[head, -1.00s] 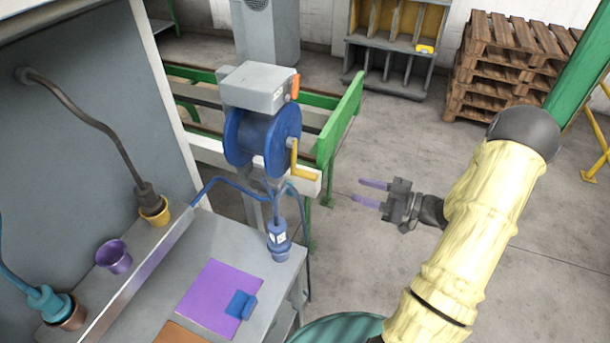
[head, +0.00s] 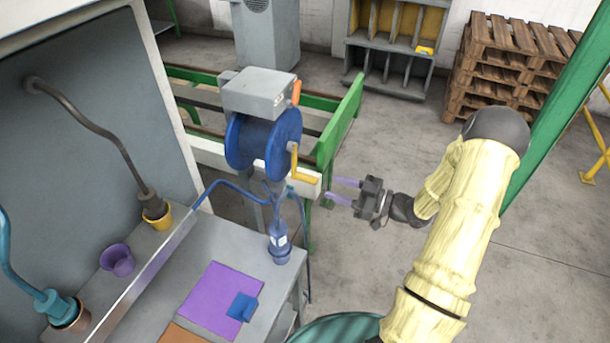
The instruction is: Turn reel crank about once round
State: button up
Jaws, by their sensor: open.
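The blue reel (head: 265,142) hangs under a grey box (head: 260,93) beside a green and white rail frame. Its yellow crank (head: 294,160) is on the right side, with the arm hanging down and the handle (head: 303,179) pointing right at the bottom. My gripper (head: 344,191) is to the right of the crank handle, with its two purple fingers spread and pointing left toward it. The fingers are empty. A gap shows between the fingertips and the handle in this view; their difference in depth is hard to tell.
A grey bench (head: 235,238) with a purple mat (head: 212,300) and a blue plug (head: 279,242) stands below the reel. A blue hose runs from the reel area. The green rail (head: 345,125) is behind the crank. Open floor (head: 400,150) lies to the right.

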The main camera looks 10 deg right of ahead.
aim_at(296, 175)
jog(key=p+x, duration=0.2)
jog(key=x, duration=0.8)
grip_shut()
